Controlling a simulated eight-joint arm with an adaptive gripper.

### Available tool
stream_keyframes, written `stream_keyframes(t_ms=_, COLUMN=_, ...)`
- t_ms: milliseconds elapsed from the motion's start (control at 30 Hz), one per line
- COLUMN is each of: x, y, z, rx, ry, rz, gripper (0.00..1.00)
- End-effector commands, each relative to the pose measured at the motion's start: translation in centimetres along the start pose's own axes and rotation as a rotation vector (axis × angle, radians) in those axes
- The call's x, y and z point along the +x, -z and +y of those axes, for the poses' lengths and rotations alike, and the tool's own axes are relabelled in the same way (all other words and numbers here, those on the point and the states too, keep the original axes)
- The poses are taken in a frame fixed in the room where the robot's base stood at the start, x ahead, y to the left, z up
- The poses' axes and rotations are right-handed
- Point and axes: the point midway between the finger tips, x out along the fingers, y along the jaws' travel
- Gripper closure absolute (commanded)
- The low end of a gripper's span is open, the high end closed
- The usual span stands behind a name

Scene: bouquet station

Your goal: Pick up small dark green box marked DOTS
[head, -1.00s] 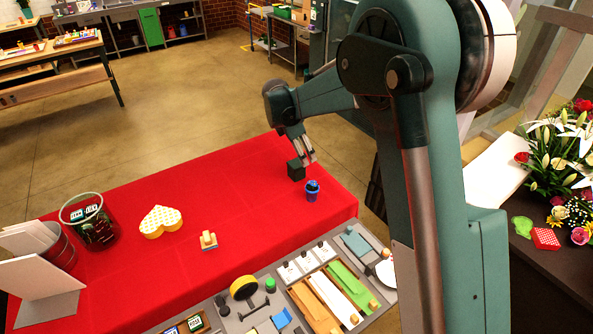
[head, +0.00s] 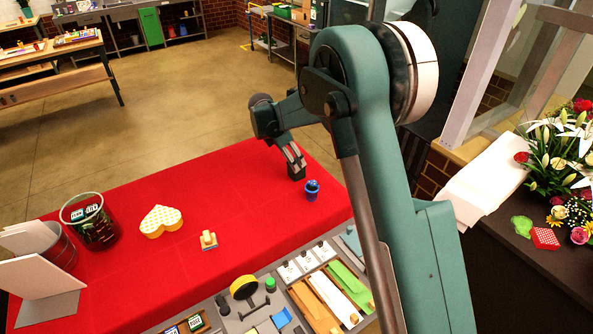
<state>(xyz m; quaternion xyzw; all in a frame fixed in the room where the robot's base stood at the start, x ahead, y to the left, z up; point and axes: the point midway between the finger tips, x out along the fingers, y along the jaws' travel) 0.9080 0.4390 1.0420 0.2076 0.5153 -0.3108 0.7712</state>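A small dark box (head: 297,174) stands near the far right end of the red table (head: 240,190). Its marking is too small to read, and its colour looks nearly black. My gripper (head: 294,159) points down right at the box, and its fingers overlap the box's top in the head view. I cannot tell whether the fingers touch the box or sit around it, or how far apart they are. The fingers hide part of the box's upper side.
A small blue pot (head: 312,190) stands close to the box, to its front right. A yellow dotted heart-shaped box (head: 160,221), a small wooden block (head: 208,240) and a clear bucket (head: 91,222) stand farther left. A tool tray (head: 230,320) lies along the front edge.

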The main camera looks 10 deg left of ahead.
Motion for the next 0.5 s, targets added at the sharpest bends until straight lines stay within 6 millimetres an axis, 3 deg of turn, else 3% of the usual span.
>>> stream_keyframes(t_ms=200, x=1.5, y=0.0, z=0.0, rx=0.001, ry=0.0, rz=0.0, gripper=0.44)
stream_keyframes(t_ms=500, x=1.7, y=0.0, z=0.0, rx=0.0, ry=0.0, rz=0.0, gripper=0.44)
